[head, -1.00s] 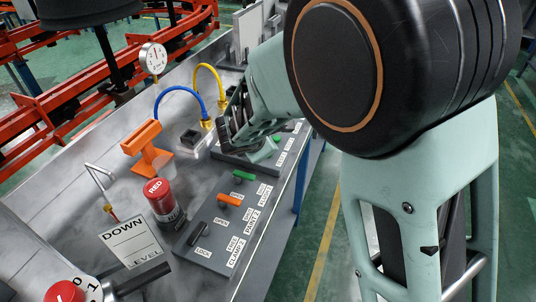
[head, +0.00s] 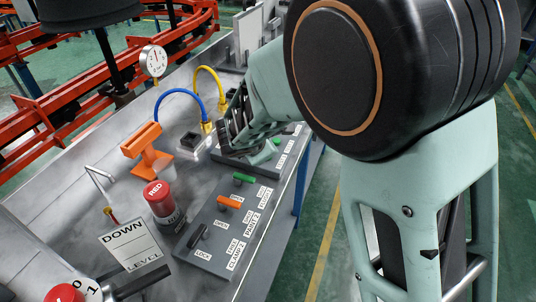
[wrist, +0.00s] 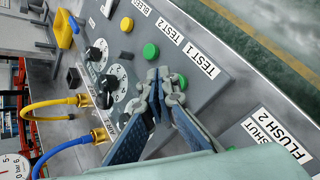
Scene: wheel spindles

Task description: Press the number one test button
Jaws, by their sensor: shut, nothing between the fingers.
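The number one test button is a green round button (wrist: 182,82) beside the TEST 1 label (wrist: 204,62) on the grey panel. In the wrist view my gripper (wrist: 166,84) is shut and empty. Its fingertips overlap the left part of this button; whether they touch it I cannot tell. A second green button (wrist: 151,51) lines up with the TEST 2 label (wrist: 171,32).
A yellow button (wrist: 126,24) and black dials (wrist: 97,52) share the panel. Yellow (wrist: 60,102) and blue (wrist: 60,148) hoses rise beside it. A nearer panel has FLUSH 2 (wrist: 278,138) and orange (head: 229,202) and green (head: 243,178) handles. The red-topped cylinder (head: 158,197) stands left.

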